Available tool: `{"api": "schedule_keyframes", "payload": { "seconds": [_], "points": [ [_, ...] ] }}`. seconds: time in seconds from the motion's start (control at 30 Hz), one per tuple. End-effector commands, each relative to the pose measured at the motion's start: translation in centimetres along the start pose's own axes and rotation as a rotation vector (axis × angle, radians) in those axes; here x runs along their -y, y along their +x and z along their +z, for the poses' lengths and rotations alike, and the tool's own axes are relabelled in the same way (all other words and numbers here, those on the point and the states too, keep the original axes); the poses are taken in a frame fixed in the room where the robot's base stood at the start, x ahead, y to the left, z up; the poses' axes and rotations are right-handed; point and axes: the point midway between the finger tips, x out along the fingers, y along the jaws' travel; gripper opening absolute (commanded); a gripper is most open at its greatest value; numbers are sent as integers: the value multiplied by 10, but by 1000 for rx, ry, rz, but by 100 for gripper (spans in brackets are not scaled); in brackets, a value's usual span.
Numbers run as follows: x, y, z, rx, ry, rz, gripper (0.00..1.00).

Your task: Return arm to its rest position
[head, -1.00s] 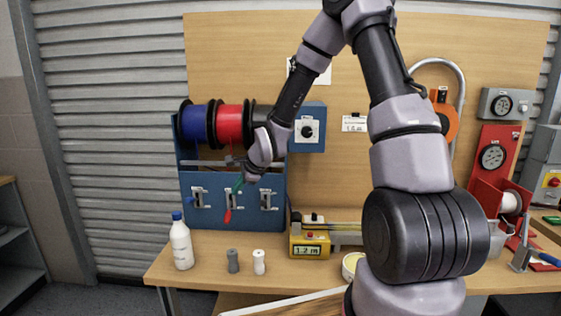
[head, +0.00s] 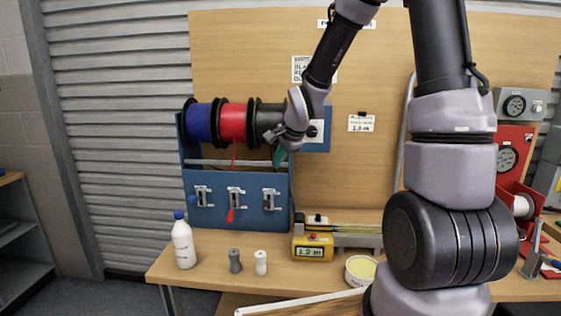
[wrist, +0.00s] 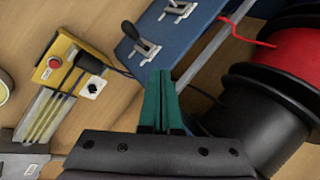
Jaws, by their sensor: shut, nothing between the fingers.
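My gripper (head: 279,157) hangs in front of the black spool (head: 268,118), near the top right of the blue spool stand (head: 240,212). Its green fingers (wrist: 160,100) are together with nothing between them in the wrist view. My arm reaches up and across the right half of the head view. The blue spool (head: 199,122) and the red spool (head: 232,122) sit to the left of the black one. A red wire end hangs from the red spool, and a red lever or tip shows low on the stand.
A white bottle (head: 183,245), a grey peg (head: 234,261) and a white peg (head: 260,262) stand at the bench's front left. A yellow measuring device (head: 312,248) reads 1.2 m. A round tub (head: 360,270) stands beside my arm. A tag (head: 361,123) on the board reads 1.5 m.

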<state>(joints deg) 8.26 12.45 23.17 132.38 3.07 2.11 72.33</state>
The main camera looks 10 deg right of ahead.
Motion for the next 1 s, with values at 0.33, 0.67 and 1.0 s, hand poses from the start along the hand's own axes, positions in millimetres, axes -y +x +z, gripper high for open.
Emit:
{"api": "schedule_keyframes", "payload": {
  "seconds": [0.33,0.67,1.0],
  "points": [
    [0,-3,-1,-4,-7,0,0],
    [-10,-110,-21,-100,-268,35,0],
    [-65,-251,-11,-114,-589,44,0]
  ]
}}
